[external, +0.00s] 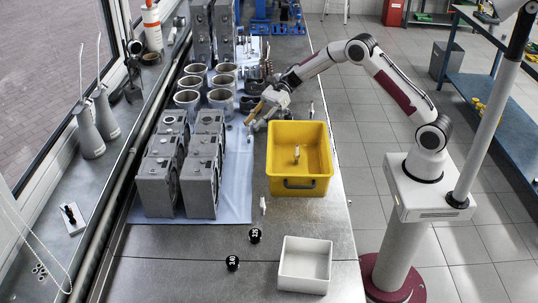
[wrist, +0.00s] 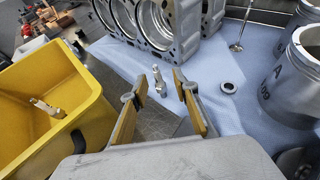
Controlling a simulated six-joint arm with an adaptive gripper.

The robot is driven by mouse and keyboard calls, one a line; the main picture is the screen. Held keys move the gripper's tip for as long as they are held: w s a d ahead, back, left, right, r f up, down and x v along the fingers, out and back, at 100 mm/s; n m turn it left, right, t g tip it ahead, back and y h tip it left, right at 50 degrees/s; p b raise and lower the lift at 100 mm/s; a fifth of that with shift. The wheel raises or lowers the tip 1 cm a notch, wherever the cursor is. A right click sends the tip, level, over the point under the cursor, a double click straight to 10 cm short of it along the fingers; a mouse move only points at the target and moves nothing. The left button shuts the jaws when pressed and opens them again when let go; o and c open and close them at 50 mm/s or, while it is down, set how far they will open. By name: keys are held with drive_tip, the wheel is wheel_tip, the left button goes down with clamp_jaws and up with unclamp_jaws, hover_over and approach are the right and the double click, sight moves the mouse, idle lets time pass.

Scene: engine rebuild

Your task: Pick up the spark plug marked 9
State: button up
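My gripper (external: 258,113) is over the blue mat, left of the yellow bin's far end. In the wrist view its two tan-padded fingers (wrist: 159,88) are open with nothing held. A spark plug (wrist: 158,82) appears in the gap between the fingertips, apart from both. Another spark plug (wrist: 45,106) is in the yellow bin (wrist: 75,75); it also shows in the external view (external: 297,153). One more spark plug (external: 262,205) is on the table near the bin's front left corner, and a similar small piece (external: 311,110) is behind the bin. No number is readable on any plug.
Grey engine blocks (external: 200,180) and several cylinders (external: 188,100) stand on the blue mat (external: 236,180). A valve (wrist: 240,32) and a small ring (wrist: 230,88) lie nearby. The front left table is clear.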

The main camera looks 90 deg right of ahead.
sight(249, 134)
drive_tip(key=shift+s+f+x, duration=0.1)
drive_tip(key=shift+f+x, duration=0.05)
drive_tip(key=shift+x, duration=0.9)
drive_tip(key=shift+s+f+x, duration=0.1)
drive_tip(key=shift+s+x, duration=0.05)
drive_tip(key=shift+x, duration=0.95)
clamp_jaws()
